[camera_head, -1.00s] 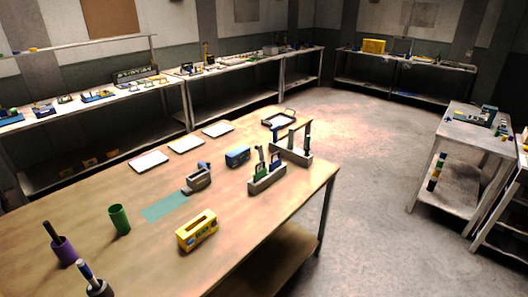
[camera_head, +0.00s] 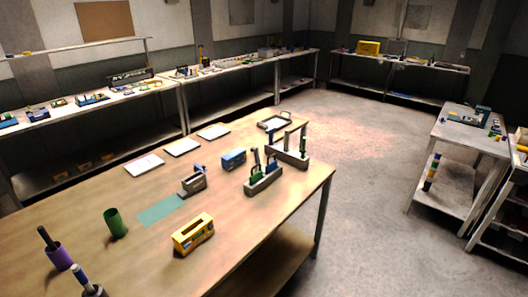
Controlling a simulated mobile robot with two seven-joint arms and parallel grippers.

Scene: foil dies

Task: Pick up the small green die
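A low grey rack (camera_head: 263,185) stands on the wooden table, right of its middle. It holds a small green piece (camera_head: 255,172) with a dark upright part, at the rack's left, and a blue piece (camera_head: 271,166) beside it. The green piece may be the small green die, but it is too small to tell. A green open cup (camera_head: 116,223) stands upright at the table's front left. Neither of my grippers is in view.
The wooden table (camera_head: 110,265) also bears a yellow holder (camera_head: 193,234), a grey holder (camera_head: 193,182), a blue box (camera_head: 234,159), a purple cup (camera_head: 60,257) and white trays (camera_head: 182,147). Open floor (camera_head: 375,190) lies to the right, before a side bench (camera_head: 455,128).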

